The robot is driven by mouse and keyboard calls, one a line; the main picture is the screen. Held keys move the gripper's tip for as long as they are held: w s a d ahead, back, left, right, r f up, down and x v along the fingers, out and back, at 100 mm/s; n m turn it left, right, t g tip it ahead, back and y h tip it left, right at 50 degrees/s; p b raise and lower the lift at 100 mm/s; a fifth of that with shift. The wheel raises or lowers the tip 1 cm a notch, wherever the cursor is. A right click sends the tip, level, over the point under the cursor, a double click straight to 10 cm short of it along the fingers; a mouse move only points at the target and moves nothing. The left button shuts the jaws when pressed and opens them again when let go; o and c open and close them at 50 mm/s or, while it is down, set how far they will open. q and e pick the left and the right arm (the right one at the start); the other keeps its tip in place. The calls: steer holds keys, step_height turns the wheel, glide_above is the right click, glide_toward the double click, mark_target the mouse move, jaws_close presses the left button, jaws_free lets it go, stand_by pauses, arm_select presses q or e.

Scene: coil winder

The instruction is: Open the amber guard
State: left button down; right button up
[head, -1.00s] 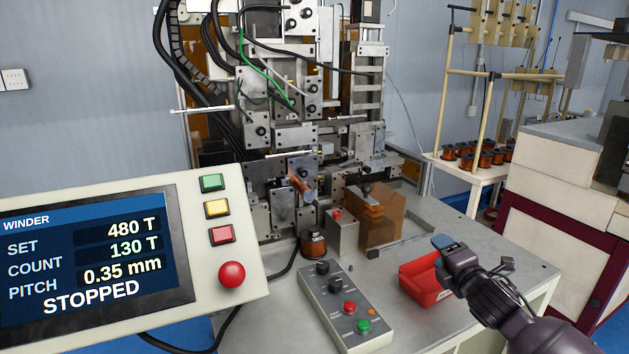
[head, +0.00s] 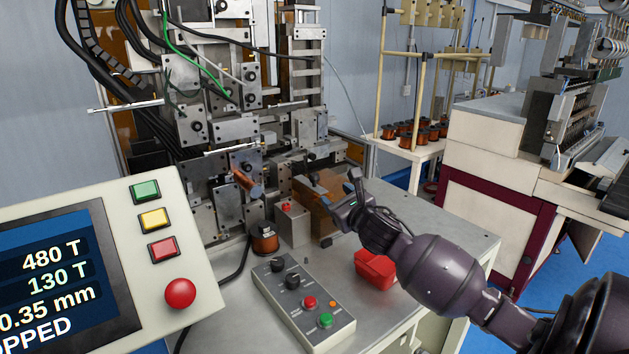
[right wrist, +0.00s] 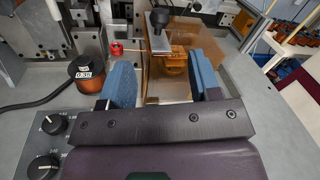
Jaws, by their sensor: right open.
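The amber guard (head: 320,217) is a see-through orange-brown box on the machine table, in front of the winder's metal tooling. My right gripper partly covers it in the head view. In the right wrist view the amber guard (right wrist: 182,62) is straight ahead, with a dark knob (right wrist: 159,20) above its near part. It looks closed. My right gripper (head: 342,197) is open and empty, at the near right side of the guard. In the right wrist view its blue fingers (right wrist: 163,78) frame the guard's lower part; I cannot tell whether they touch it. My left gripper is not in view.
A grey block with a red button (head: 292,222) and a copper spool (head: 264,238) stand left of the guard. A button box (head: 303,308) lies nearer, and a red bin (head: 375,267) sits under my right arm. The display panel (head: 200,265) fills the lower left.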

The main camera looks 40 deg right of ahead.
mark_target(317, 180)
steer(key=p+x, duration=0.1)
steer(key=x, duration=0.9)
steer(key=shift+w+d, duration=0.15)
steer(key=shift+w, duration=0.2)
jaws_close()
